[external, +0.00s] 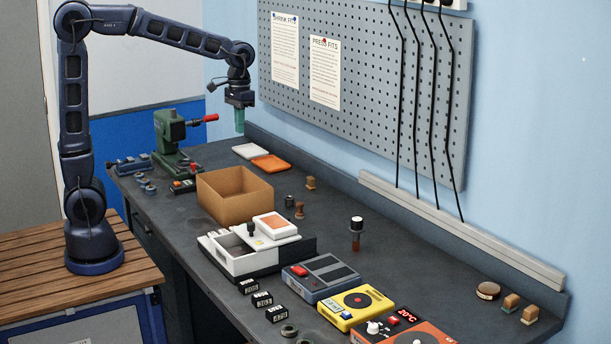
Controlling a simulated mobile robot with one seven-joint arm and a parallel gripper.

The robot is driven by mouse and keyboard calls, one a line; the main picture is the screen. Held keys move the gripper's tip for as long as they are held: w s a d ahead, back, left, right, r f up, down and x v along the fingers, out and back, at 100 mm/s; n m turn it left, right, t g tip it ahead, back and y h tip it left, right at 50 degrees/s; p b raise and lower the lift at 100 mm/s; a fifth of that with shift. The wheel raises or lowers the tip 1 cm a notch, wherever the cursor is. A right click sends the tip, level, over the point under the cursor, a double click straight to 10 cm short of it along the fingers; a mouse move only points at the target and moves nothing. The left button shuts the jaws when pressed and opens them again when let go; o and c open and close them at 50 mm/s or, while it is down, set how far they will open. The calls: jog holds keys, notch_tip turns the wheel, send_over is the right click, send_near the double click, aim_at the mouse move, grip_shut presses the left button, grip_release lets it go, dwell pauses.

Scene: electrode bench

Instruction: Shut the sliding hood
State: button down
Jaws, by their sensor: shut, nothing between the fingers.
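The sliding hood (290,232) looks to be the white cover with an orange panel on the white and black device (243,266) in the middle of the bench. It sits toward the device's back right end. The compartment at the front left end is uncovered and shows its inside. A small dark knob stands near the hood's left edge. My gripper (239,128) is shut and empty, pointing down. It is in the air over the far part of the bench, well away from the hood. Its fingertips look greenish.
An open cardboard box (233,203) stands just beyond the device. A green press with a red handle (172,135) stands at the far left. Grey (320,275), yellow (356,306) and orange devices stand at the front right. Small stamps and labelled blocks lie around. A pegboard lines the wall.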

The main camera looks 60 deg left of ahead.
aim_at(258, 217)
jog(key=w+d+f+g, duration=0.4)
jog(key=w+d+f, duration=0.9)
jog(key=d, duration=0.2)
jog(key=shift+y, duration=0.3)
jog(key=x, duration=0.3)
jog(key=s+x, duration=0.1)
jog(key=x, duration=0.7)
jog(key=shift+s+d+r, duration=0.25)
jog(key=shift+r, duration=0.05)
jog(key=shift+s, duration=0.75)
jog(key=s, duration=0.8)
jog(key=shift+s+f, duration=0.1)
jog(key=shift+s, duration=0.1)
